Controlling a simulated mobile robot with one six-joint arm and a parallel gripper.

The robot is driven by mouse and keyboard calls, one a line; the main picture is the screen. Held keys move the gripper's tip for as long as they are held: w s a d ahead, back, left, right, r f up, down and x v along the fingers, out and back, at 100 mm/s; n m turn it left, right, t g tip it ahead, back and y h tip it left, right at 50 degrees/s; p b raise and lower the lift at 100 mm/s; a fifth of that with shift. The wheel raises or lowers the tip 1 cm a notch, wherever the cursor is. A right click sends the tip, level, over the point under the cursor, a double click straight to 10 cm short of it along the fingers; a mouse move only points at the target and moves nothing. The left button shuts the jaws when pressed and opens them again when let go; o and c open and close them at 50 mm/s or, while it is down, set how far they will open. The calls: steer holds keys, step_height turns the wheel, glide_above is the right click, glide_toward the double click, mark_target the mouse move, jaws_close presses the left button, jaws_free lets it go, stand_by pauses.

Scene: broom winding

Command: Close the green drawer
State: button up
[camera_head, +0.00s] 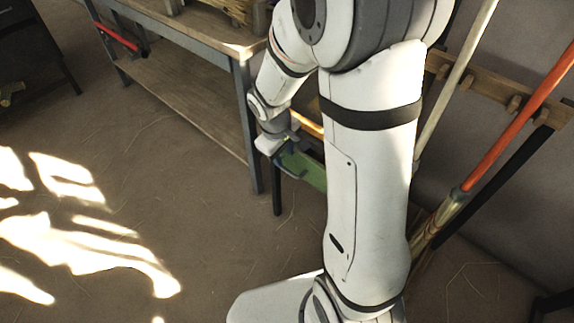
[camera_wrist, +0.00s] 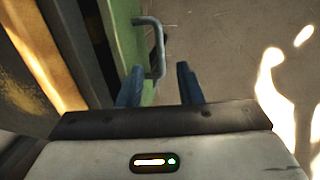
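The green drawer (camera_head: 303,169) shows in the head view beside a table leg, partly hidden behind my arm. In the wrist view its green front (camera_wrist: 126,42) is at the upper left, with a grey bar handle (camera_wrist: 155,45) standing out from it. My gripper (camera_wrist: 160,84) is open, its two dark blue fingers apart. The lower end of the handle shows between the fingers, nearer the left one; I cannot tell whether they touch. In the head view the gripper is at the drawer's left end, its fingers mostly hidden.
A wooden workbench (camera_head: 178,88) with a lower shelf stands left of my arm. Long broom handles, one pale (camera_head: 456,85) and one red (camera_head: 520,110), lean at the right near a wooden wall rack (camera_head: 490,88). The floor at the left is open, with sunlit patches.

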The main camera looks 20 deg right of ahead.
mark_target(288, 170)
steer(key=f, duration=0.2)
steer(key=f+b, duration=0.1)
steer(key=f, duration=0.1)
steer(key=d+f+b, duration=0.1)
steer(key=f, duration=0.1)
steer(key=shift+w+f, duration=0.35)
jaws_close()
steer(key=shift+d, duration=0.1)
